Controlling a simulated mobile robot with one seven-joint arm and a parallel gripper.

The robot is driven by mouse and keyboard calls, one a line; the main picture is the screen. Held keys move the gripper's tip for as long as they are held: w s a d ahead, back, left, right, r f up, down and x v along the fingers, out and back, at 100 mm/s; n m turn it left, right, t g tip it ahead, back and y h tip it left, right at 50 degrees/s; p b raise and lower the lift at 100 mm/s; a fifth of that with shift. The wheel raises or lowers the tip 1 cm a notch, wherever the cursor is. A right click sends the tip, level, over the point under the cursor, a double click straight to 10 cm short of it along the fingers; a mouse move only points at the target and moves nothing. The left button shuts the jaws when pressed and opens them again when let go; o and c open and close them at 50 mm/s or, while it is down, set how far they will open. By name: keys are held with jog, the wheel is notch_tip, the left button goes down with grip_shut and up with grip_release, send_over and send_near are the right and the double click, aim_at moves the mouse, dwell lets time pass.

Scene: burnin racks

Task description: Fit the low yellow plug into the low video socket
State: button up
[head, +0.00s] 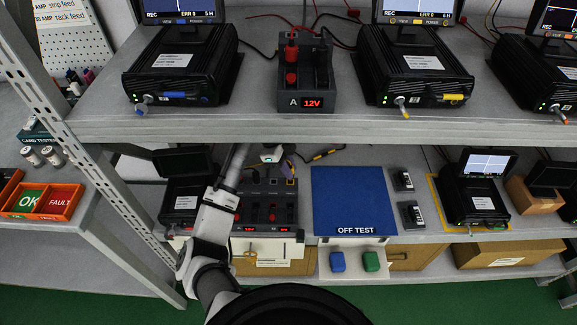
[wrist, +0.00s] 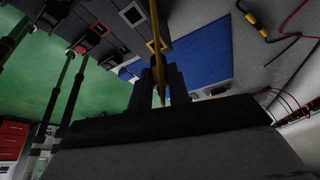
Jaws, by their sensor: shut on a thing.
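My gripper (head: 286,162) is over the back of the lower shelf, left of the blue mat. In the wrist view its dark blue fingers (wrist: 161,88) are shut on a slim yellow plug (wrist: 158,62), which points away from the shelf clutter. A yellow-framed socket (head: 291,181) is on top of the grey power block, just below my gripper; the wrist view shows the yellow frame (wrist: 152,46) close beside the plug. I cannot tell whether plug and socket touch. A yellow-and-black cable (head: 325,154) lies behind on the shelf. Which socket is the video one is not readable.
The grey power block (head: 244,212) carries red and black knobs. The blue OFF TEST mat (head: 350,195) is clear. Black units with screens stand left (head: 183,203) and right (head: 478,203).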

jog(key=shift+f+b, duration=0.9)
jog(key=shift+f, duration=0.35)
dwell(1.0)
jog(key=o, duration=0.9)
jog(key=shift+o, duration=0.3)
jog(key=o, duration=0.3)
jog(key=shift+o, duration=0.2)
jog(key=shift+r, duration=0.15)
jog(key=shift+r+p, duration=2)
jog(key=shift+r, duration=0.65)
